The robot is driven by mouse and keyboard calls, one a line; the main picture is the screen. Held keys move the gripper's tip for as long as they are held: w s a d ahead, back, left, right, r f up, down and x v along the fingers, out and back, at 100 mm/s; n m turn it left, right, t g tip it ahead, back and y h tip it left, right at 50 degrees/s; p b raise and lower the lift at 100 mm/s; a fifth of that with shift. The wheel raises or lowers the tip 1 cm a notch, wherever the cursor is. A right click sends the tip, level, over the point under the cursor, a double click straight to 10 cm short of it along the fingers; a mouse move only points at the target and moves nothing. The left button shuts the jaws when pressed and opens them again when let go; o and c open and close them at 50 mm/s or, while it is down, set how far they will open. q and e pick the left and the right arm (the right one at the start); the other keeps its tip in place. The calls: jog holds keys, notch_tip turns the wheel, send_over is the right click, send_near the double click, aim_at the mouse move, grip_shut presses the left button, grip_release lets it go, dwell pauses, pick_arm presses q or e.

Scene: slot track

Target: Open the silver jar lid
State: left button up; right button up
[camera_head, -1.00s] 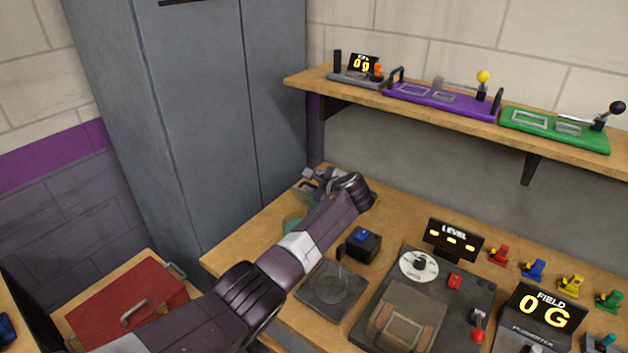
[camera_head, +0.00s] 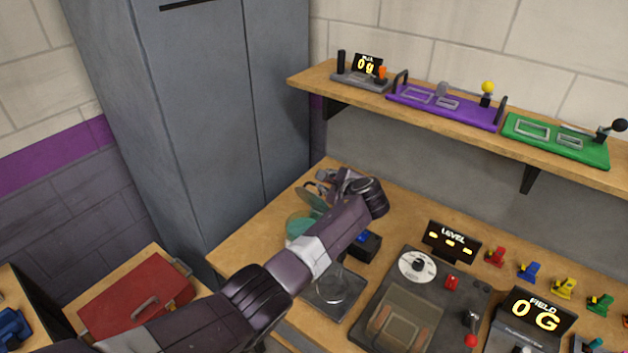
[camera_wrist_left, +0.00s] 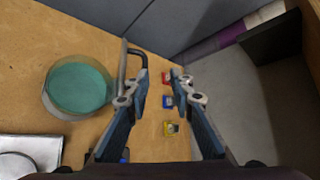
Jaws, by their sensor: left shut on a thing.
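The jar with teal contents (camera_head: 300,226) stands on the workbench at its left end, in the head view. Its round mouth shows open from above in the left wrist view (camera_wrist_left: 80,88). The lid (camera_head: 311,199) is tilted up steeply behind the jar's mouth; in the wrist view it is nearly edge-on (camera_wrist_left: 122,68), with a dark bent handle. My left gripper (camera_head: 325,180) is at the lid's handle, above and behind the jar. In the wrist view its fingers (camera_wrist_left: 158,82) are around the handle side, shut on the handle; the exact contact is hard to see. My right gripper is not in view.
A black box with a blue top (camera_head: 368,243) and a dark plate (camera_head: 335,300) lie close to my left arm. A console (camera_head: 400,315) stands to the right. A wall shelf (camera_head: 450,125) runs above the bench. A grey cabinet (camera_head: 200,110) stands behind left.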

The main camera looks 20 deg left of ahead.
pick_arm(q)
jog(key=w+d+v, duration=0.1)
jog(key=v, duration=1.5)
jog(key=shift+r+p, duration=0.2)
jog(key=shift+p, duration=0.15)
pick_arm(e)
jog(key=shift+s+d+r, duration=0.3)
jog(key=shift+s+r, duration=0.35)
pick_arm(q)
jog(key=shift+a, duration=0.1)
